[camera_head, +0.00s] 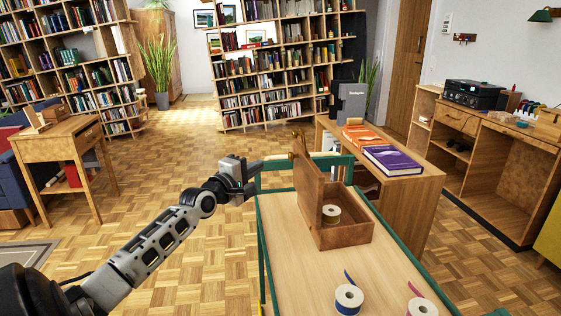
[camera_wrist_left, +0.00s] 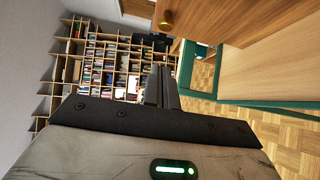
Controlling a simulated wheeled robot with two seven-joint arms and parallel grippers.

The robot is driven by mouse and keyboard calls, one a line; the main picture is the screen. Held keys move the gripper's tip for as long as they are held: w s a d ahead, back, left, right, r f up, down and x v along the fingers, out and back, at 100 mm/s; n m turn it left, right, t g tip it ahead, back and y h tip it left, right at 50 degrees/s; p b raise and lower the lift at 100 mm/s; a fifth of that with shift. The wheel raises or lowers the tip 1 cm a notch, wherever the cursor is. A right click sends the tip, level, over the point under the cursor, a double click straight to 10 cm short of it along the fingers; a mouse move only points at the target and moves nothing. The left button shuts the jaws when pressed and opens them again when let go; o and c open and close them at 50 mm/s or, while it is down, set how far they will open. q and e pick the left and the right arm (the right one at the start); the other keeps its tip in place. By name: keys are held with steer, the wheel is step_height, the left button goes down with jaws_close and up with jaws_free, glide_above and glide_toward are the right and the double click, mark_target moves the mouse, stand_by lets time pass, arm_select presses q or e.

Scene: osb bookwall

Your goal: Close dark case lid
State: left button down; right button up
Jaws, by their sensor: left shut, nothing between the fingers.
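A dark brown wooden case (camera_head: 345,236) stands on the pale top of a green-framed cart. Its lid (camera_head: 308,185) is open and stands roughly upright on the case's left side. A roll with a pale rim (camera_head: 331,213) sits inside the case. My left gripper (camera_head: 250,172) is shut and empty, to the left of the lid and apart from it, over the cart's far left corner. In the left wrist view the shut fingers (camera_wrist_left: 162,88) point toward the bookshelves, and a brown panel, apparently the lid (camera_wrist_left: 205,32), shows above with a brass knob (camera_wrist_left: 166,20). My right gripper is not in view.
The cart's green rail (camera_head: 262,240) runs along its left side. Ribbon spools (camera_head: 348,299) (camera_head: 421,308) stand on the cart's near part. A wooden desk with a purple book (camera_head: 392,160) and an orange book (camera_head: 363,137) stands to the right.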

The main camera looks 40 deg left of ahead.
arm_select(q)
steer(key=w+d, duration=0.1)
steer(key=w, duration=0.6)
steer(key=shift+w+d+p, duration=0.15)
steer(key=shift+d+p, duration=0.15)
steer(key=shift+d, duration=0.1)
